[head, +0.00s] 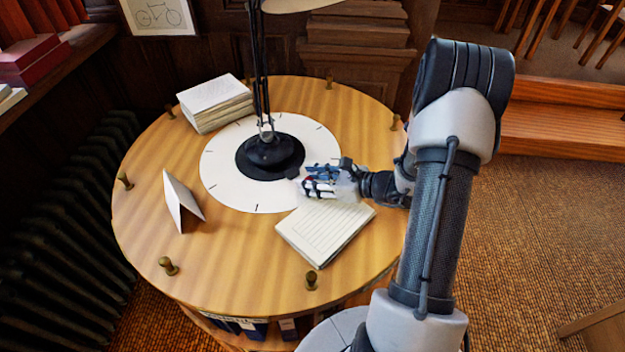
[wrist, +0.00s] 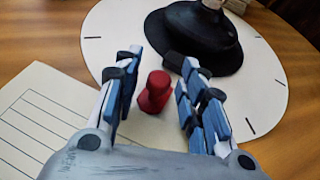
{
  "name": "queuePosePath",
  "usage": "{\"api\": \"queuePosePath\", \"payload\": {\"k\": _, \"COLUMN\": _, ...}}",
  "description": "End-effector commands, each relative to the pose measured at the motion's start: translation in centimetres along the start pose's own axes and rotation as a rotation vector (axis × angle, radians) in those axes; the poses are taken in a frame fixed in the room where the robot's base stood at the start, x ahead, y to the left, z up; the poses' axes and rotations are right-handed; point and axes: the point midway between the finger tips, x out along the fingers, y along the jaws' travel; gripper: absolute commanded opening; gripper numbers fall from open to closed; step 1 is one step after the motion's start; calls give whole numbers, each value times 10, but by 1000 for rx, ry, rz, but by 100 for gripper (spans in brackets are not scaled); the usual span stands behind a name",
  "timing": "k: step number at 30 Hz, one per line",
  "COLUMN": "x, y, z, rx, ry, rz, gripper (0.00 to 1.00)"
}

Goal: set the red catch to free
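The red catch (wrist: 155,92) is a small red knob with a rounded top in the wrist view. It stands near the edge of the white disc (head: 225,178) on the round wooden table (head: 240,255). My gripper (head: 310,181) is low over the disc's right side, just right of the dark lamp base. In the wrist view my gripper (wrist: 158,60) has its blue-padded fingers apart, one on each side of the catch, with no clear grip on it. In the head view my fingers mostly hide the catch. Its setting cannot be read.
A dark lamp base (head: 270,158) stands on the disc, close beyond my fingertips. A lined pad (head: 325,232) lies just in front of my gripper. A folded white card (head: 182,203) and a paper stack (head: 215,103) are at left. Brass knobs (head: 311,281) ring the table edge.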

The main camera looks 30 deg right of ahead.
Motion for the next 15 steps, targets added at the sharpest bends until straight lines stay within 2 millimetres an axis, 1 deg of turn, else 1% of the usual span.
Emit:
{"api": "queuePosePath", "payload": {"k": 4, "x": 0, "y": 0, "z": 0, "rx": 0, "ry": 0, "rz": 0, "gripper": 38}}
{"api": "queuePosePath", "payload": {"k": 5, "x": 0, "y": 0, "z": 0, "rx": 0, "ry": 0, "rz": 0, "gripper": 36}}
{"api": "queuePosePath", "payload": {"k": 15, "x": 0, "y": 0, "z": 0, "rx": 0, "ry": 0, "rz": 0, "gripper": 14}}
